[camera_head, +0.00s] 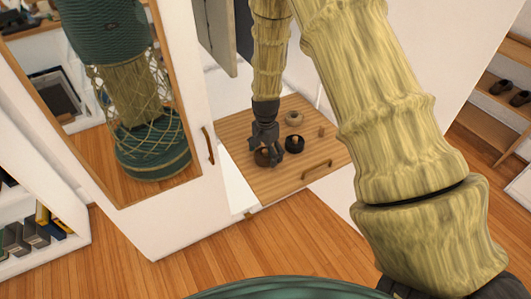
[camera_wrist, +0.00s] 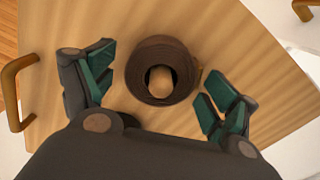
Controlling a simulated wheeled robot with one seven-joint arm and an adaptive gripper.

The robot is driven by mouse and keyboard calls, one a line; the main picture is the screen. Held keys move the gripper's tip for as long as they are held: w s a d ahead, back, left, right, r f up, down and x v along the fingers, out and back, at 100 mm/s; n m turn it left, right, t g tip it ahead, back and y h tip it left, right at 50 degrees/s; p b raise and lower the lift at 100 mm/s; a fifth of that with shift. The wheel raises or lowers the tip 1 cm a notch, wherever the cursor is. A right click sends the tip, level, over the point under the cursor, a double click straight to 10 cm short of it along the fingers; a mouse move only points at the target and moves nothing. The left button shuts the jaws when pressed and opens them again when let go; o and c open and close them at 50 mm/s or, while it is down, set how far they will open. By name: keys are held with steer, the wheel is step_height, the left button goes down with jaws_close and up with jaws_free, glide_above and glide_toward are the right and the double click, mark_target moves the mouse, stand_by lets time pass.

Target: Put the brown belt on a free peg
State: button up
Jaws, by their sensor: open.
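The brown belt (camera_head: 261,158) is a coil on the wooden board near its left corner. In the wrist view the brown belt (camera_wrist: 138,72) sits around a light wooden peg (camera_wrist: 160,82), whose rounded top shows in the coil's centre. My gripper (camera_head: 268,154) is over the belt and partly hides it in the head view. In the wrist view my gripper (camera_wrist: 156,78) is open, with one finger on each side of the coil and visible gaps between them. A bare peg (camera_head: 321,131) stands towards the board's right side.
A black coil (camera_head: 295,144) and a beige coil (camera_head: 293,117) sit on the wooden board (camera_head: 240,141), close to my gripper. A wooden handle (camera_head: 317,170) is at the board's front. A mirror (camera_head: 115,190) stands at left, and a shoe shelf (camera_head: 495,115) at far right.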

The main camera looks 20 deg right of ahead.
step_height(320, 180, up, 12)
stand_by(0.7)
